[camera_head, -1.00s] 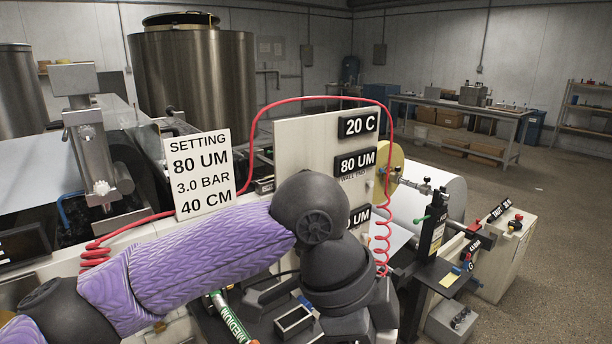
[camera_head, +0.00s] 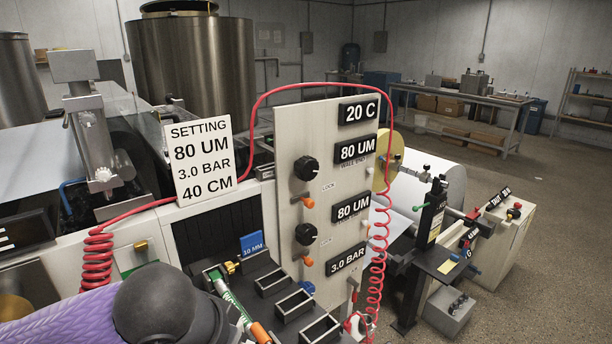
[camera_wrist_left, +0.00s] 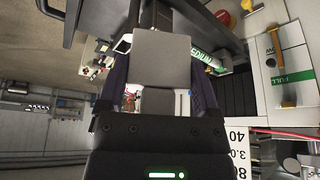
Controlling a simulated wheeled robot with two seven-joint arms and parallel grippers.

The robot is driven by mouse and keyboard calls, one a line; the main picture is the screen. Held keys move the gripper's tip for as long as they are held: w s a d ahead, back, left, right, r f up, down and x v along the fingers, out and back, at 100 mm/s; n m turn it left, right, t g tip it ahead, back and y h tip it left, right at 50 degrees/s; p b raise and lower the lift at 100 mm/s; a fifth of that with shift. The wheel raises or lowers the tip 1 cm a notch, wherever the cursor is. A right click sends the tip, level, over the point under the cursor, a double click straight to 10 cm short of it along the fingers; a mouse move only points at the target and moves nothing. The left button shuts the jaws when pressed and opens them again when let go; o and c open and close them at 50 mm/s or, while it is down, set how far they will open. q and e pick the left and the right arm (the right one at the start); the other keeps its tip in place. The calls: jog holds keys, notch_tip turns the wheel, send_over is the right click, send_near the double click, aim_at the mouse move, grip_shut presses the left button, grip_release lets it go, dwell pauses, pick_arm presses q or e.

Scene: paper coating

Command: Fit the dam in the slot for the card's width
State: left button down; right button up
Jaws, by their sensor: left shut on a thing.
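The setting card (camera_head: 203,158) stands upright at the left of the panel and reads 80 UM, 3.0 BAR, 40 CM. In the left wrist view, my left gripper (camera_wrist_left: 160,80) is shut on a grey square block (camera_wrist_left: 160,56), which may be the dam. The head view shows only my left arm at the bottom left, with its gripper out of frame. Black open-topped holders (camera_head: 270,283) sit in a row beside the panel; I cannot tell which slot is for which width. The card shows upside down in the wrist view (camera_wrist_left: 240,148). My right gripper is not in view.
The upright panel (camera_head: 290,200) carries knobs and readouts of 20 C, 80 UM, 80 UM and 3.0 BAR. A red coiled hose (camera_head: 377,260) hangs at its right. A green MEDIUM tube (camera_head: 222,287) lies left of the holders, near a blue 10 MM block (camera_head: 258,243).

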pick_arm(q)
jog(key=a+f+n+y+b, duration=0.1)
jog(key=a+f+n+b, duration=0.3)
jog(key=f+b, duration=0.6)
jog(key=shift+s+f+y, duration=0.35)
jog(key=shift+f+y, duration=0.05)
jog(key=shift+f, duration=0.4)
